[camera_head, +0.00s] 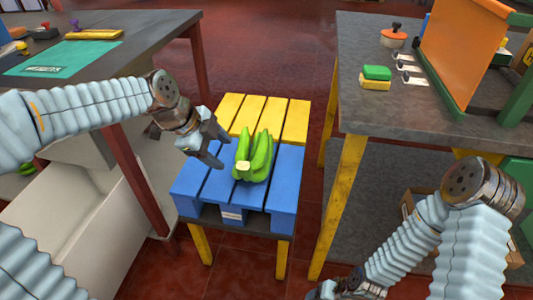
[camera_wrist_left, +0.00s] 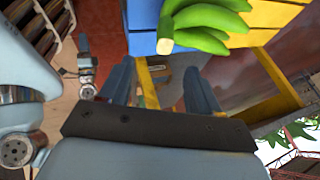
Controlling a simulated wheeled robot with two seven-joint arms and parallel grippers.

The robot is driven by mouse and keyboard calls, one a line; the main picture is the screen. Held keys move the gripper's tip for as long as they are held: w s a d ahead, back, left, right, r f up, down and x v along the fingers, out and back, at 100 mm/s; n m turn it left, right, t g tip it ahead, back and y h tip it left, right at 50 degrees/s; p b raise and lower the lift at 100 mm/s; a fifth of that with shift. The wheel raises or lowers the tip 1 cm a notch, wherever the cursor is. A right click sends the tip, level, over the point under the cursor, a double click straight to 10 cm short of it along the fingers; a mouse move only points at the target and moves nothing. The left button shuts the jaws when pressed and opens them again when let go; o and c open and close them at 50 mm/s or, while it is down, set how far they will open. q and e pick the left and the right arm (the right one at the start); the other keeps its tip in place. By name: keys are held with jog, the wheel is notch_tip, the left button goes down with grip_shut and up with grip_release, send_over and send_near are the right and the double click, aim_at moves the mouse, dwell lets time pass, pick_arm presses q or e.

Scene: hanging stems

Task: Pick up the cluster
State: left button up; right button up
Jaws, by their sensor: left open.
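The cluster is a bunch of green bananas (camera_head: 257,158) with a pale cut stem end. It lies on the blue slats of a small blue and yellow slatted stand (camera_head: 283,180). In the left wrist view the bananas (camera_wrist_left: 208,22) show at the top, with the cut end toward the camera. My left gripper (camera_head: 221,149) is open and empty, just left of the bananas and apart from them. Its two fingers (camera_wrist_left: 158,88) show in the left wrist view with nothing between them. My right arm is at the lower right of the head view; its fingers are not clearly seen.
A grey table (camera_head: 362,100) with yellow legs stands at right, with a green and yellow sponge (camera_head: 376,77), an orange pot (camera_head: 393,37) and an orange board (camera_head: 462,50). A dark table with a teal mat (camera_head: 62,60) stands at left. Red floor lies between.

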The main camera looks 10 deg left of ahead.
aim_at(241, 165)
pick_arm(q)
jog(key=x, duration=0.6)
jog(key=shift+w+f, duration=0.1)
jog(key=shift+f, duration=0.2)
jog(key=x, duration=0.5)
jog(key=shift+w+r, duration=0.1)
jog(key=shift+w, duration=0.25)
jog(key=c, duration=1.1)
jog(key=shift+w+r, duration=0.1)
grip_shut()
